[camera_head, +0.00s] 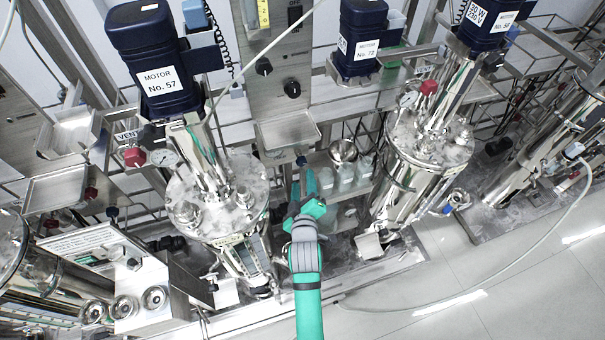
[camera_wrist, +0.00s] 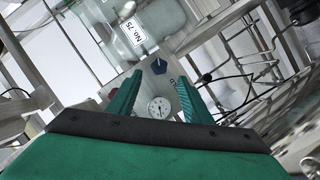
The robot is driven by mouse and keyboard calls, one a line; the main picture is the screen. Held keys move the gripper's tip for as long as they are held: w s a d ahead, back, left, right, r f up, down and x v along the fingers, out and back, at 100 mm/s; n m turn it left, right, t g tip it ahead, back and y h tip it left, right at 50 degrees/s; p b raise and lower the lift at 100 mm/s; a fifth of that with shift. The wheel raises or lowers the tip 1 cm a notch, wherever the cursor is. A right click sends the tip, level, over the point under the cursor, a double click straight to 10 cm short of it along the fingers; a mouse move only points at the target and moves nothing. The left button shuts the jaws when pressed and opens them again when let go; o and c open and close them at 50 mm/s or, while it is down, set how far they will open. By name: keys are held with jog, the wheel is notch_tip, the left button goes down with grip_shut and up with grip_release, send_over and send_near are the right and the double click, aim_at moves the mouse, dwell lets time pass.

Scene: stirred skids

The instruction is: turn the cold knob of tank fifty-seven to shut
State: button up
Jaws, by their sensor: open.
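Tank fifty-seven (camera_head: 185,210) is a steel vessel at left centre in the head view, below a dark blue motor (camera_head: 150,60) labelled No. 57. In the wrist view a blue knob (camera_wrist: 159,66) sits on a pale panel, with partly hidden lettering beside it. I cannot tell which tank this knob belongs to. My gripper (camera_head: 303,184) is open and empty, to the right of tank fifty-seven. In the wrist view the knob shows beyond the gap between my fingertips (camera_wrist: 158,86), apart from them. The knob's pointer direction is too small to tell.
A round gauge (camera_wrist: 159,107) shows between my fingers, and a red knob (camera_wrist: 113,93) is partly behind the left one. Another steel tank (camera_head: 405,185) stands to the right. Open floor (camera_head: 470,275) lies lower right.

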jog(key=shift+v, duration=1.1)
